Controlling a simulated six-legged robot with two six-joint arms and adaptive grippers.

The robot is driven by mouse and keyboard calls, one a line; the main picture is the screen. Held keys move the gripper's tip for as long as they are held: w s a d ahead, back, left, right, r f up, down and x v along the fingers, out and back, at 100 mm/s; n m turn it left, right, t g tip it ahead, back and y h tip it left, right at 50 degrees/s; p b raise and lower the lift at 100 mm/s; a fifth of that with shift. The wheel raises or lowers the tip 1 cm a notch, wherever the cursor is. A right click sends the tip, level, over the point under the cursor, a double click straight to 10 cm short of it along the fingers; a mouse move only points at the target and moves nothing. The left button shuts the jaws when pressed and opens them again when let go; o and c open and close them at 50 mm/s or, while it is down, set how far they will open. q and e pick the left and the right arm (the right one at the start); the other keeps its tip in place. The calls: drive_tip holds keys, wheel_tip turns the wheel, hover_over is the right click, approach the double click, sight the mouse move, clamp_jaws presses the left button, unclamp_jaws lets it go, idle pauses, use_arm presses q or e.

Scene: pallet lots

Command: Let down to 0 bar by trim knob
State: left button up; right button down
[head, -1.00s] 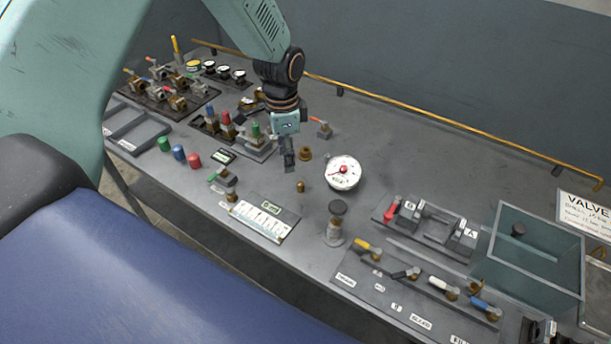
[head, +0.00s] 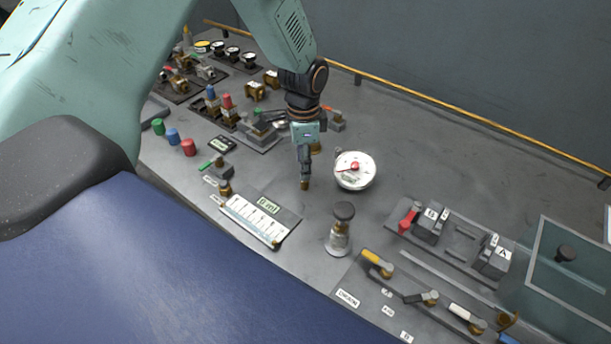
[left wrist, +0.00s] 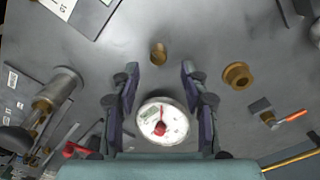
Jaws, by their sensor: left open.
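A round white gauge (head: 355,170) with a red hub and needle sits on the bench; its reading is too small to make out. It also shows in the left wrist view (left wrist: 174,132). My left gripper (head: 305,170) points down, just left of the gauge. In the left wrist view my fingers (left wrist: 158,74) are apart and empty, with a small brass cylinder (left wrist: 158,53) beyond the tips. My right gripper is not in view.
Red, blue and green caps (head: 188,147) and several valves stand further left. A black block fixture (head: 432,224) and a glass-walled tank (head: 565,254) are right. Bare bench lies behind the gauge.

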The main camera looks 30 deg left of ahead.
sight(305, 183)
use_arm(q)
drive_tip(key=f, duration=0.3)
drive_tip(key=shift+s+d+f, duration=0.15)
drive_tip(key=shift+d+f, duration=0.05)
drive_tip(key=shift+f, duration=0.2)
drive_tip(key=shift+a+f, duration=0.15)
drive_tip(key=shift+f, duration=0.55)
drive_tip(key=shift+c, duration=0.5)
drive_tip(key=shift+r, duration=0.1)
drive_tip(key=shift+c, duration=0.7)
clamp_jaws()
